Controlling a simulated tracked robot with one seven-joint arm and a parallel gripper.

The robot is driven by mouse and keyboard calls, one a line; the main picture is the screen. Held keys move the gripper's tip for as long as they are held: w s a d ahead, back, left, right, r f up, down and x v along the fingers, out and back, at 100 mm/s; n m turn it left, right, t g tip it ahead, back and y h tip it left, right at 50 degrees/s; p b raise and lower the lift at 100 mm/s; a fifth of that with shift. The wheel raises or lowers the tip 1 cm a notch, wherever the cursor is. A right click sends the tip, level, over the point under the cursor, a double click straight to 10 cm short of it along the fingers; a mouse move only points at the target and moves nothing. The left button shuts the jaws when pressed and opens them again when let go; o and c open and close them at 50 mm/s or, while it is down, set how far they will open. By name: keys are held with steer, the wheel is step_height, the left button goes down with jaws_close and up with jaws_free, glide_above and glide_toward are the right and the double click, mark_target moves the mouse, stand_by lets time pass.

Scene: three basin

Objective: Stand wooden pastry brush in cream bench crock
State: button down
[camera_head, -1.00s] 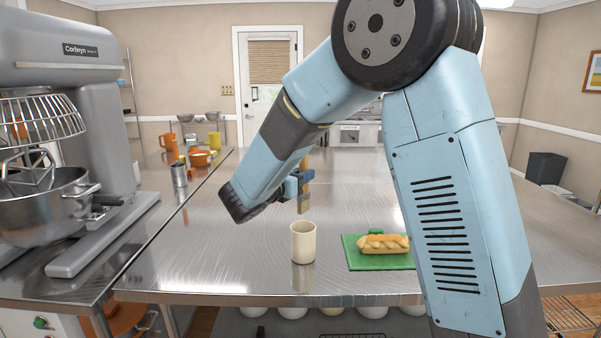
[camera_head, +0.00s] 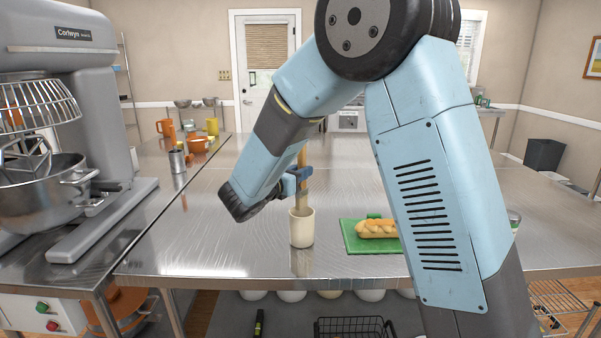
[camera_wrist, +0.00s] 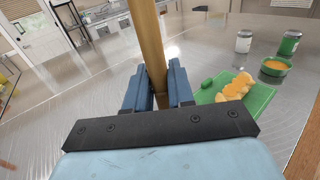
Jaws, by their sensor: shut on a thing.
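The wooden pastry brush (camera_head: 303,160) is upright in my gripper (camera_head: 297,179), which is shut on its handle. In the wrist view the pale wooden handle (camera_wrist: 148,40) runs up between the blue fingers of my gripper (camera_wrist: 159,88). The cream bench crock (camera_head: 301,231) stands on the steel table just below. The brush's lower end meets the crock's mouth in the head view and seems to dip inside the rim; how deep is hidden by the wall. The crock is not visible in the wrist view.
A green board (camera_head: 362,243) with a braided loaf (camera_head: 377,229) lies right of the crock. The wrist view shows a jar (camera_wrist: 243,41) and a green bowl (camera_wrist: 275,66) beyond it. A large mixer (camera_head: 100,130) stands left. The table behind the crock is mostly clear.

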mark_target(297, 208)
stand_by(0.4)
steer(key=shift+f, duration=5.4)
steer(key=c, duration=0.9)
jaws_free()
steer(key=shift+s+a, duration=0.1)
steer(key=shift+a, duration=0.05)
steer(key=shift+v, duration=1.35)
